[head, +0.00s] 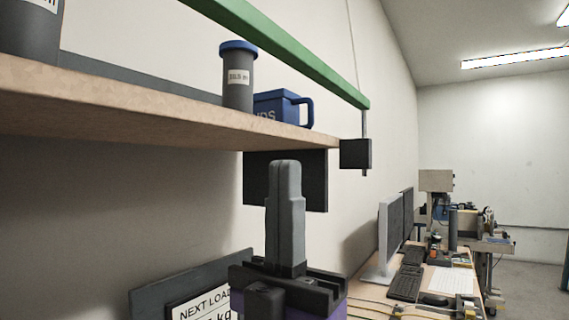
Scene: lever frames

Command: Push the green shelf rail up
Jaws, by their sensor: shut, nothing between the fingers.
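The green shelf rail (290,50) runs from the top left down to the right, above the front of a wooden shelf (150,105). Its right end is near a thin vertical rod with a dark block at the shelf's end. My gripper (286,168) points upward with its fingers together and nothing between them. In the picture its tips are below the shelf's edge and the rail, in front of a dark panel under the shelf. The gripper is apart from the rail.
On the shelf stand a grey canister with a blue lid (237,78), a blue mug (282,108) and another dark canister (30,30). A sign (200,305) is at the lower left. A desk with monitors (390,235) and a keyboard (406,283) is at the right.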

